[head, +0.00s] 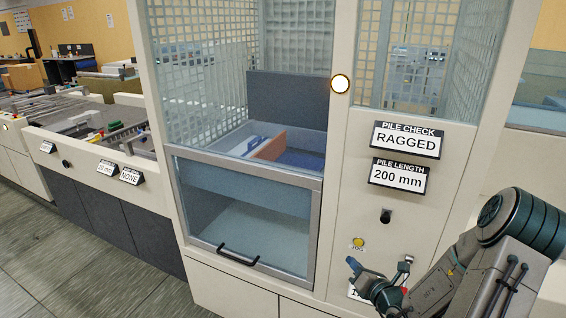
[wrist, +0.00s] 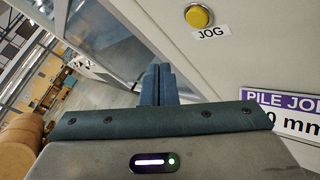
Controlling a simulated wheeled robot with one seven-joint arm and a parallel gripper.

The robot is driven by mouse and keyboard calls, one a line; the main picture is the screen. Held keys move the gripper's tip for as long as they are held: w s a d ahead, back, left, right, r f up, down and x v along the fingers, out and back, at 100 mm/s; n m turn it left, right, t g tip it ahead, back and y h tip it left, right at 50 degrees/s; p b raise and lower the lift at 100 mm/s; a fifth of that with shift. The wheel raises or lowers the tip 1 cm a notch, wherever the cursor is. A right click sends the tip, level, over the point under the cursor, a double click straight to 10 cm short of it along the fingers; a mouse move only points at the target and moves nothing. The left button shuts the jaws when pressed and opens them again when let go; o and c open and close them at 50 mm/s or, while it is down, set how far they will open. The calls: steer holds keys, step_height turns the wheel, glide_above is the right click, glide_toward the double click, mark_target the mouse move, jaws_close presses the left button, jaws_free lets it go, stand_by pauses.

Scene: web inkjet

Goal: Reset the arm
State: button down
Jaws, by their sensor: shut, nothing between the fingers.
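My gripper (head: 355,266) is at the lower right of the head view, in front of the machine's cream panel and just below a yellow JOG button (head: 358,242). My arm (head: 480,262) reaches in from the lower right corner, bent at a dark teal joint. In the wrist view the two teal fingers of my gripper (wrist: 158,82) are together with nothing between them. The yellow JOG button (wrist: 198,16) is ahead and to the right of the fingers there. The fingertips look apart from the button.
A glazed guard door (head: 245,215) with a black handle (head: 238,254) closes the bay left of my gripper. Signs read PILE CHECK RAGGED (head: 407,140) and PILE LENGTH 200 mm (head: 399,177). A black knob (head: 386,215) sits below them. Grey floor (head: 90,280) is open at lower left.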

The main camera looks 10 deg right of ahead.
steer(key=s+a+r+n+g+y, duration=0.3)
steer(key=a+r+n+g+y, duration=0.15)
steer(key=a+n, duration=0.45)
steer(key=s+a+r+n+g+y, duration=0.3)
steer(key=a+r+n+g+y, duration=0.15)
steer(key=a+n, duration=0.45)
steer(key=s+a+r+n+g+h, duration=0.35)
steer(key=s+n+g, duration=0.25)
steer(key=s+n, duration=0.4)
steer(key=s+d+r+n+t+h, duration=0.2)
steer(key=s+d+r+n+h, duration=0.3)
steer(key=n+h, duration=0.4)
steer(key=shift+s+d+r+n, duration=0.45)
steer(key=shift+s+n, duration=0.75)
steer(key=shift+n, duration=0.8)
steer(key=shift+d+f, duration=0.1)
